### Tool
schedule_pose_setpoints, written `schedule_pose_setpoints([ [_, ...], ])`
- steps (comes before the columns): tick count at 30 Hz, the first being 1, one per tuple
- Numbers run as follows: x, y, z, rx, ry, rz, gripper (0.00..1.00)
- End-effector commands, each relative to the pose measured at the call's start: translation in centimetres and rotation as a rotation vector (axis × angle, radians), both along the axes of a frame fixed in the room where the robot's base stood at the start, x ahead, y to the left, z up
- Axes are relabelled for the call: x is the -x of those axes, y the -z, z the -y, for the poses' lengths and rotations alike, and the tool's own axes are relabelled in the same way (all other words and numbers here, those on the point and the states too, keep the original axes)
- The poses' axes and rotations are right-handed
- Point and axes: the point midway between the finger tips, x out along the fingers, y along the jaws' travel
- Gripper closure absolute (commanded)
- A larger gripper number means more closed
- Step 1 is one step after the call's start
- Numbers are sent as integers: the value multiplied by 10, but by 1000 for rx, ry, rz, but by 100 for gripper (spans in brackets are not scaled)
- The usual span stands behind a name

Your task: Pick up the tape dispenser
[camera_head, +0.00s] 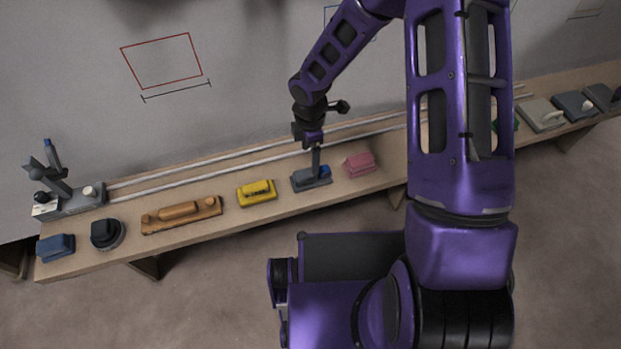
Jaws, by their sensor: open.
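A small dark grey item with a blue part at its right end (304,184) lies on the long wooden bench; it looks like the tape dispenser, though it is too small to be certain. My gripper (316,172) points down right over it, with its fingers reaching to its top. The fingers hide part of the item. My gripper is open; whether the fingers touch the item or stand around it, I cannot tell.
On the narrow bench (225,213), a yellow item (257,193) lies left of the grey one and a pink item (359,164) close on its right. Farther left are a wooden tool (181,214), a black round item (107,234) and a blue block (56,247). Pale rails run behind.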

Motion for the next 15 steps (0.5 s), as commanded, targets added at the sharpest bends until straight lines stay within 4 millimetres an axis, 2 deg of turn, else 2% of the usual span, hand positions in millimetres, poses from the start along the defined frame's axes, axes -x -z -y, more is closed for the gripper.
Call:
schedule_pose_setpoints([
  [1, 1, 11, 0, 1, -1, -2, 12],
  [3, 0, 21, 0, 0, 1, -1, 12],
  [11, 1, 35, 0, 0, 1, 0, 12],
  [15, 3, 52, 1, 2, 0, -2, 12],
])
